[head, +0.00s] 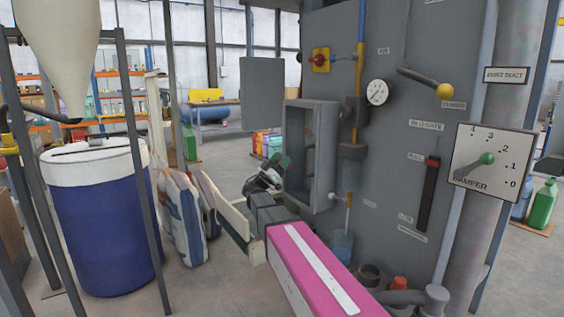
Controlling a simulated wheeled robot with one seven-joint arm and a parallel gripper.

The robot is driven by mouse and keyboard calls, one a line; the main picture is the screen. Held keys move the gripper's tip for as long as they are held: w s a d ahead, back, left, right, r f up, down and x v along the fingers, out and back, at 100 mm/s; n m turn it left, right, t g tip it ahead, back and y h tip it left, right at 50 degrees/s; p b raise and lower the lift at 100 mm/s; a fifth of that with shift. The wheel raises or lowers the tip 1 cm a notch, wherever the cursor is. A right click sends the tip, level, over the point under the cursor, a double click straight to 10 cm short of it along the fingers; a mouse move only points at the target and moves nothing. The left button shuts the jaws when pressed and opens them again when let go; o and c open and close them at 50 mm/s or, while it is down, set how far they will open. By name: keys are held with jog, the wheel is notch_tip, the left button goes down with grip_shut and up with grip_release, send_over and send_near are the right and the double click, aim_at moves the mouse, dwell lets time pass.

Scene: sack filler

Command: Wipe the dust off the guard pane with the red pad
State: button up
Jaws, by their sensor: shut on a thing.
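My gripper (266,179) is at the end of my pink arm, just left of the open grey box on the machine. It is small and dark here, and its fingers are partly hidden by my wrist. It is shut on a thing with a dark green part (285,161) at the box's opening. No red pad face shows, so I cannot tell whether this thing is the pad. I cannot make out the guard pane or any dust on it.
The open grey box (318,185) sticks out from the grey machine panel (395,190), its door (262,93) swung left. A lever (425,80) and damper dial (491,170) are on the right. A blue drum (103,225) and sacks (181,218) stand left.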

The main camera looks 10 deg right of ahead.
jog(key=shift+w+a+t, duration=0.15)
jog(key=shift+w+t, duration=0.1)
jog(key=shift+t, duration=0.05)
jog(key=shift+s+a, duration=0.4)
jog(key=shift+a, duration=0.5)
jog(key=shift+s+a, duration=0.4)
jog(key=shift+a, duration=0.45)
jog(key=shift+s+a, duration=0.4)
jog(key=shift+a, duration=0.5)
jog(key=shift+a, duration=0.15)
jog(key=shift+s+a, duration=0.3)
jog(key=shift+a, duration=0.35)
jog(key=shift+s+a, duration=0.3)
jog(key=shift+a, duration=0.3)
